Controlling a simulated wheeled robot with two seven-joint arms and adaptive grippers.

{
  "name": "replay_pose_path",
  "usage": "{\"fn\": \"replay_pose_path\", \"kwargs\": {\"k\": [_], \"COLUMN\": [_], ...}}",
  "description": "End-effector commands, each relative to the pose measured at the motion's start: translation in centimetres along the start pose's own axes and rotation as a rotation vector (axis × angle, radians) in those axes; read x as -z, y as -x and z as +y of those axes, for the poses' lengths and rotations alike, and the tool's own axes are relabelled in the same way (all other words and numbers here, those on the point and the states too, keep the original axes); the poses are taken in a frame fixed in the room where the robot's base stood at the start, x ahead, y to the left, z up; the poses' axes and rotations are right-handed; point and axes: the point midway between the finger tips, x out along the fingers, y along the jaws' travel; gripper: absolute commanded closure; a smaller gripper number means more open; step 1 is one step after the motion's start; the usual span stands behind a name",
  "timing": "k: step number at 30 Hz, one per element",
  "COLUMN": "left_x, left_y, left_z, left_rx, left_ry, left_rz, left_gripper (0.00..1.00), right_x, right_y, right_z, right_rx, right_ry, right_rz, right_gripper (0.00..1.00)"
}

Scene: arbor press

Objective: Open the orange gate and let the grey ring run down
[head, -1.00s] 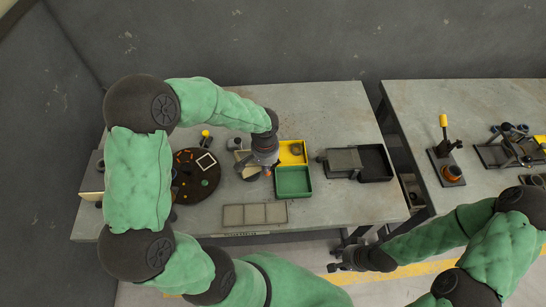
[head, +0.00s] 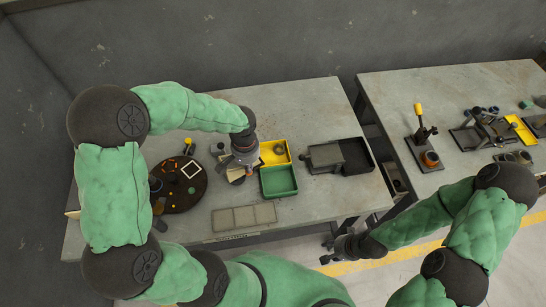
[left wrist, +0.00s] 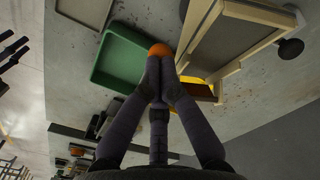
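The cream chute (left wrist: 235,40) fills the upper right of the left wrist view. An orange rounded piece (left wrist: 160,50), apparently the gate's handle, shows at its lower end. My left gripper's fingertips (left wrist: 160,72) come together on this orange piece. In the head view my left gripper (head: 241,168) hides most of the chute. A dark grey ring (head: 279,148) lies in the yellow tray (head: 265,160); I cannot tell if it is the task's ring. No ring shows on the visible chute. My right gripper (head: 330,251) hangs empty before the table, its fingers apart.
A green tray (head: 279,182) adjoins the yellow tray. A dark round board (head: 178,190) with small parts lies left, a flat sectioned tray (head: 243,218) in front. A black tray (head: 357,157) stands right. A second table holds a yellow-handled press (head: 421,140).

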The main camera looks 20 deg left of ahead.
Motion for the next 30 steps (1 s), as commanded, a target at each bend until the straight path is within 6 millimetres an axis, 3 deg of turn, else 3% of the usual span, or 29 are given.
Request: {"fn": "replay_pose_path", "kwargs": {"k": [12,30], "left_x": [0.2,0.8], "left_y": [3.1,4.2], "left_z": [0.2,0.6], "left_rx": [0.0,0.0], "left_ry": [0.0,0.0], "left_rz": [-0.001,0.0], "left_gripper": [1.0,1.0], "right_x": [-0.1,-0.1], "right_y": [2.1,2.7], "right_z": [-0.8,-1.0], "right_rx": [0.0,0.0], "right_ry": [0.0,0.0], "right_rz": [0.0,0.0], "right_gripper": [0.6,0.6]}}
